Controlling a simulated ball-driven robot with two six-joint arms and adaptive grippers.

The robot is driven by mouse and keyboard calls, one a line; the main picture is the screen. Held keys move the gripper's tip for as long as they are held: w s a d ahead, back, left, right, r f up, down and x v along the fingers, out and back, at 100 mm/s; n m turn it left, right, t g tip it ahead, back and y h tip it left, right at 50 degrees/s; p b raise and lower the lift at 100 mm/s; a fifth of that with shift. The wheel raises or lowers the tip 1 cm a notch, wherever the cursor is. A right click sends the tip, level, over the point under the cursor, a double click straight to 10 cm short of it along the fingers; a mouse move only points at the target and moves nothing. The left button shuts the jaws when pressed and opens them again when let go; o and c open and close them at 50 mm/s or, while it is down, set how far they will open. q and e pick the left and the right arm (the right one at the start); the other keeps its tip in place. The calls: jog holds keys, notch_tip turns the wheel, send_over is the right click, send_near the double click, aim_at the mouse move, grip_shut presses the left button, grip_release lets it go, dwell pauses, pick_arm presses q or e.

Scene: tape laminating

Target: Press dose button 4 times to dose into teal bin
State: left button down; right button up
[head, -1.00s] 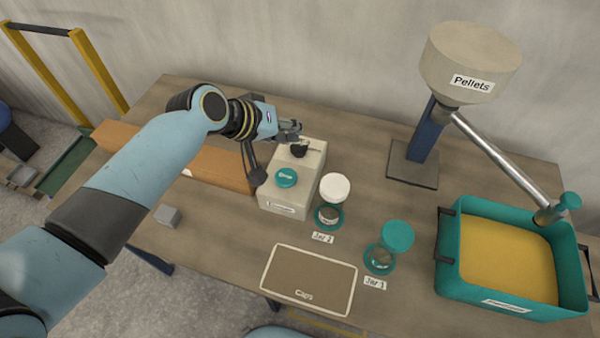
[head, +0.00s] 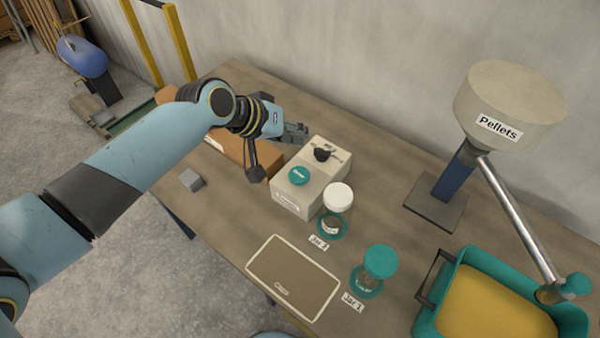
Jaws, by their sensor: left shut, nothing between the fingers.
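A beige box (head: 290,194) on the table carries a round teal button (head: 299,175) with small dark lettering I cannot read, and a black knob (head: 323,154) behind it. The teal bin (head: 428,322) stands at the lower right, partly cut off by the picture edge, and holds yellow material (head: 495,305). A metal tube (head: 515,213) slants from the "Pellets" hopper (head: 510,108) down to the bin, with a teal knob-like part (head: 575,284) at its low end. My left gripper (head: 301,133) is shut and empty, just behind and left of the black knob, apart from the teal button. My right gripper is not in view.
A white-topped jar (head: 337,197) and a teal-topped jar (head: 379,262) stand right of and in front of the box. A framed brown mat (head: 290,277) lies in front. A small grey cube (head: 191,180) sits at the left.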

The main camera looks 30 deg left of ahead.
pick_arm(q)
jog(key=f+b, duration=0.1)
jog(key=b, duration=0.7)
send_over(297, 172)
notch_tip(297, 172, down, 7)
jog(key=shift+r, duration=0.15)
jog(key=shift+f, duration=0.5)
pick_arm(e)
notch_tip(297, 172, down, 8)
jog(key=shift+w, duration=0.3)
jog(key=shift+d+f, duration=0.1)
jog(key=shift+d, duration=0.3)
pick_arm(q)
jog(key=shift+f, duration=0.2)
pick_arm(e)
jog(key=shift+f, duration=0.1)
pick_arm(q)
jog(key=shift+f+b, duration=0.25)
jog(key=shift+b, duration=0.05)
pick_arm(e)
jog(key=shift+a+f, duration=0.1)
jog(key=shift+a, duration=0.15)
